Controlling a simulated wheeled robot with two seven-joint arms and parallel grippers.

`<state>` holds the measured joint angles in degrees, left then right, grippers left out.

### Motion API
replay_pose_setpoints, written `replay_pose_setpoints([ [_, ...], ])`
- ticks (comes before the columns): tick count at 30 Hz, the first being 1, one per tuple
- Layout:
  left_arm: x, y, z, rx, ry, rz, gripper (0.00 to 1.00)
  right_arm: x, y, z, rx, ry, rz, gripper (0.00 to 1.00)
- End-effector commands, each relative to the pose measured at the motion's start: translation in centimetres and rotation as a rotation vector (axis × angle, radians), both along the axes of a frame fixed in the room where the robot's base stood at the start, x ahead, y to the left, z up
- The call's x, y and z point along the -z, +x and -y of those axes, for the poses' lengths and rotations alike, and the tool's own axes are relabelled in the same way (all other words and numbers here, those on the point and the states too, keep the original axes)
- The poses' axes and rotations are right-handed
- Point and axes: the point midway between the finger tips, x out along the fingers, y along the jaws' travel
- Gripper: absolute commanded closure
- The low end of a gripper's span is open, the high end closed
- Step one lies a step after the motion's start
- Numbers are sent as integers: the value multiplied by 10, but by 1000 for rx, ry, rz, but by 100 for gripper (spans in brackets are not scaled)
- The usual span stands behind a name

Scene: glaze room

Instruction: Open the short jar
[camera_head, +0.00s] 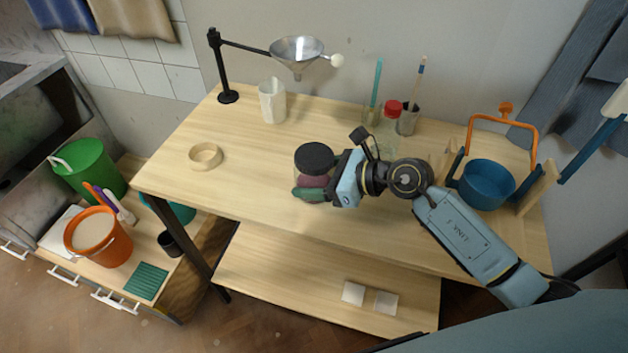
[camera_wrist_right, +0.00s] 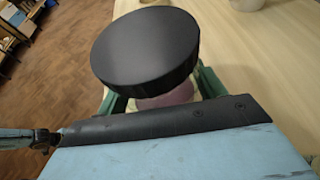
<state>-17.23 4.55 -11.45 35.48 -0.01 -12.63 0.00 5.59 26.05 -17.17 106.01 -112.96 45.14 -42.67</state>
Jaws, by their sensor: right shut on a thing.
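The short jar with pinkish-purple contents (camera_head: 312,181) stands near the middle of the table. Its wide black lid (camera_head: 314,157) sits on top. My right gripper (camera_head: 310,191), with green fingers, comes from the right and is shut on the jar's body, below the lid. In the right wrist view the black lid (camera_wrist_right: 146,46) fills the upper middle, and a strip of the pinkish jar body (camera_wrist_right: 168,97) shows under it between the fingers. Most of the body is hidden there. My left gripper is not in view.
A wooden ring (camera_head: 205,156) lies left on the table (camera_head: 250,190). A funnel on a stand (camera_head: 297,50) and a white pitcher (camera_head: 271,102) are behind. A red-topped bottle (camera_head: 391,109), brush holders and a blue pot (camera_head: 487,185) are right. The front left of the table is clear.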

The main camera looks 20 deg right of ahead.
Motion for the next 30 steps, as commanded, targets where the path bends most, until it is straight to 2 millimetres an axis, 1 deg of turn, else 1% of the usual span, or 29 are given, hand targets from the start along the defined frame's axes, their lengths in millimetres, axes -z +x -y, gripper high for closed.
replay_pose_setpoints([
  [5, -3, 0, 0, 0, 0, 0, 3, -10, 1, 0, -1, 0, 5, 67],
  [8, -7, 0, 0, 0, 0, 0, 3, -27, 1, 0, 0, -1, 7, 67],
  [12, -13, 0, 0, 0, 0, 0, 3, -57, 1, 0, -1, -1, 10, 67],
  [15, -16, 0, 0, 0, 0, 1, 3, -75, 1, 0, -2, 0, 8, 67],
  [18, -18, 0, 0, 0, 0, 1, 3, -89, 1, 0, 0, 0, 8, 67],
  [23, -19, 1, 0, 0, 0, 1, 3, -101, 1, 0, 1, 1, 5, 67],
  [30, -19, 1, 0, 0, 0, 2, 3, -102, 0, 0, 1, 2, 3, 67],
])
